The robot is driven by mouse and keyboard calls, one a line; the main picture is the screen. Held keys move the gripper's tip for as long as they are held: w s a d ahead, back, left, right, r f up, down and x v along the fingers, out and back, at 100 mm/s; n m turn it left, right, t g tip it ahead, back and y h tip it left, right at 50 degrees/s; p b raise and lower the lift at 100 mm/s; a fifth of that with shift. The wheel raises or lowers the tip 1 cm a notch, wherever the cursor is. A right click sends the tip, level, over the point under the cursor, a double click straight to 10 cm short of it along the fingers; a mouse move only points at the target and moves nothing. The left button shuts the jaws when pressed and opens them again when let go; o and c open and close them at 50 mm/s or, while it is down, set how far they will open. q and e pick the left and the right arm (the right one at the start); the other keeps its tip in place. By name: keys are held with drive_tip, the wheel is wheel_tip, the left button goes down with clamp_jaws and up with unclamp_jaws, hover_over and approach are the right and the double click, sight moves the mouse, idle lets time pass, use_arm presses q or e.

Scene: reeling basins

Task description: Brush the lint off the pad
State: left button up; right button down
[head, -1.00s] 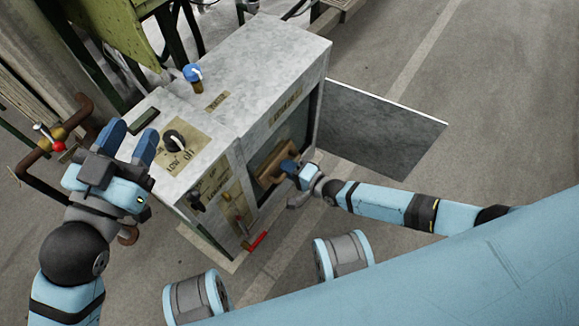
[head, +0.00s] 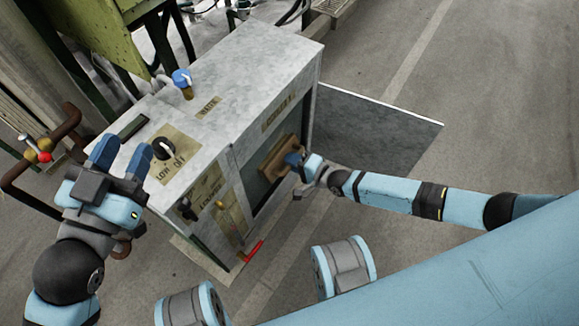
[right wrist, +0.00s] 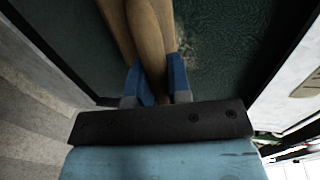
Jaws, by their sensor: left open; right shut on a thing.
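The wooden brush (head: 279,157) is at the open front of the grey cabinet (head: 262,60). My right gripper (head: 296,160) is shut on its handle; in the right wrist view the wood (right wrist: 148,40) runs between the blue fingers. The dark green pad (right wrist: 240,45) lies behind the brush inside the opening. A pale speckled patch of lint (right wrist: 189,45) shows on the pad just right of the brush. The brush hides part of the pad, and I cannot tell whether bristles touch it. My left gripper (head: 121,157) is open and empty beside the cabinet top's left edge.
The cabinet door (head: 375,125) stands swung open beyond my right arm. A black knob (head: 163,148) and a blue-topped valve (head: 182,80) rise from the cabinet top. A red-tipped lever (head: 254,250) sticks out low at the front. A brown pipe (head: 62,130) is at the left.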

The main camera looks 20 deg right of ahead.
drive_tip(key=shift+w+d+r+b, duration=0.1)
drive_tip(key=shift+w+d+b, duration=0.2)
drive_tip(key=shift+w+d, duration=0.3)
use_arm(q)
drive_tip(key=shift+f+b, duration=2.15)
drive_tip(key=shift+f, duration=0.55)
use_arm(e)
drive_tip(key=shift+w+d, duration=0.55)
drive_tip(key=shift+d, duration=0.3)
drive_tip(key=shift+w+d, duration=0.6)
drive_tip(key=shift+d, duration=0.2)
drive_tip(key=shift+w+d, duration=0.55)
drive_tip(key=shift+d, duration=0.3)
use_arm(q)
drive_tip(key=shift+r, duration=0.1)
drive_tip(key=shift+r+p, duration=0.85)
drive_tip(key=shift+p, duration=0.1)
use_arm(e)
drive_tip(key=f+v, duration=0.1)
drive_tip(key=v, duration=0.5)
drive_tip(key=shift+f, duration=0.2)
use_arm(q)
drive_tip(key=shift+r, duration=0.1)
use_arm(e)
drive_tip(key=shift+s+d, duration=0.1)
